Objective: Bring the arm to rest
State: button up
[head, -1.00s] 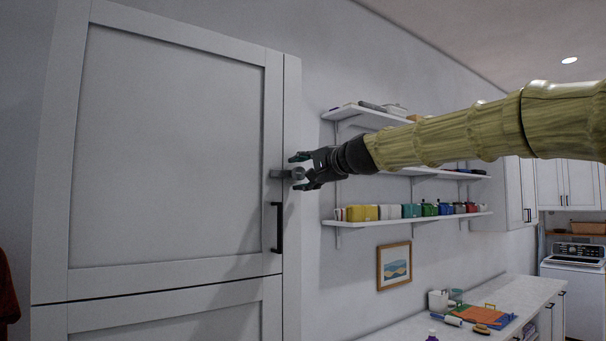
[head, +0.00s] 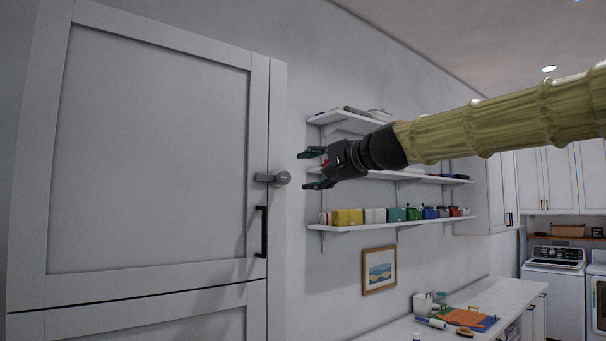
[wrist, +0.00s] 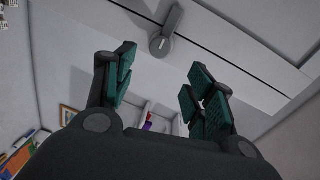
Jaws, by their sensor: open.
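My gripper (head: 314,169) is open and empty in the head view, with its fingers pointing left toward a tall white cabinet door (head: 150,150). A grey latch knob (head: 281,178) sits at the door's right edge, just left of my fingertips, with a visible gap between them. In the wrist view my gripper (wrist: 157,88) shows two spread fingers with green pads and nothing between them. The grey latch (wrist: 163,43) is beyond them at the top. The door looks shut along its right edge.
A black bar handle (head: 263,232) is below the latch. Wall shelves (head: 390,225) with colourful containers are behind and below my arm. A framed picture (head: 379,269) hangs above a white counter (head: 400,328) holding several items. A washer (head: 553,285) stands at far right.

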jog(key=shift+v, duration=0.8)
jog(key=shift+w+f, duration=0.1)
